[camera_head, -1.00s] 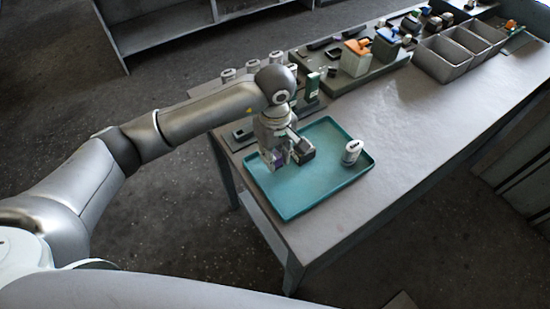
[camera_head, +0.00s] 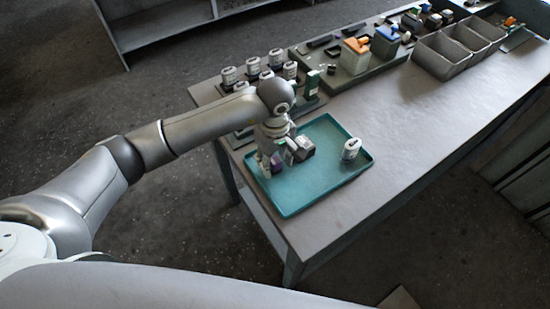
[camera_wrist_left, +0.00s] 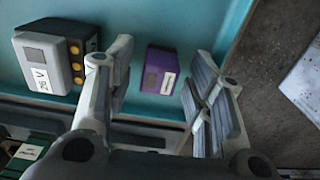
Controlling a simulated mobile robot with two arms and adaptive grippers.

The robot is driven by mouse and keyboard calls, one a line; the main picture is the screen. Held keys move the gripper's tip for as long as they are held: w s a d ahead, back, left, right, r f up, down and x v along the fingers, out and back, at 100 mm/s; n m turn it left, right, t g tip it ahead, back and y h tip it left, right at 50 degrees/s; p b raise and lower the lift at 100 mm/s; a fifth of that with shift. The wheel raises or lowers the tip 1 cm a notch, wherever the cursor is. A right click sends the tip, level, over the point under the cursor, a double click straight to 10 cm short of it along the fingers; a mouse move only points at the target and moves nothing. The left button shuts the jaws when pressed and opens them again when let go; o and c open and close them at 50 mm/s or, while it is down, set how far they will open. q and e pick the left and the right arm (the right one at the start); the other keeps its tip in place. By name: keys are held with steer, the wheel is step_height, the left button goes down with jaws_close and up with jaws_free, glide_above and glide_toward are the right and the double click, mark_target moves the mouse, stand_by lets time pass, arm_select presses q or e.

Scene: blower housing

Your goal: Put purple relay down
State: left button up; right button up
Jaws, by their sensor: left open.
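The purple relay (camera_head: 277,167) is at the left part of the teal tray (camera_head: 313,195). In the left wrist view the purple relay (camera_wrist_left: 159,70) shows a white label and sits on the tray floor (camera_wrist_left: 190,22). My left gripper (camera_head: 268,163) is low over the tray. In the left wrist view its fingers (camera_wrist_left: 157,88) are apart, one on each side of the relay, with visible gaps. Part of the relay is hidden by the gripper in the head view. My right gripper is not in view.
A grey-black block marked 26 V (camera_wrist_left: 45,62) lies close beside the left finger. A white-topped part (camera_head: 351,149) stands at the tray's right. Several white-topped parts (camera_head: 253,66) stand behind my arm. Grey bins (camera_head: 440,57) are farther back. The tray's front middle is clear.

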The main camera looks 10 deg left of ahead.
mark_target(275, 161)
arm_select(q)
steer(key=shift+r, duration=0.45)
step_height(275, 161, up, 11)
steer(key=b, duration=0.3)
steer(key=shift+r+b, duration=0.2)
steer(key=shift+b, duration=0.1)
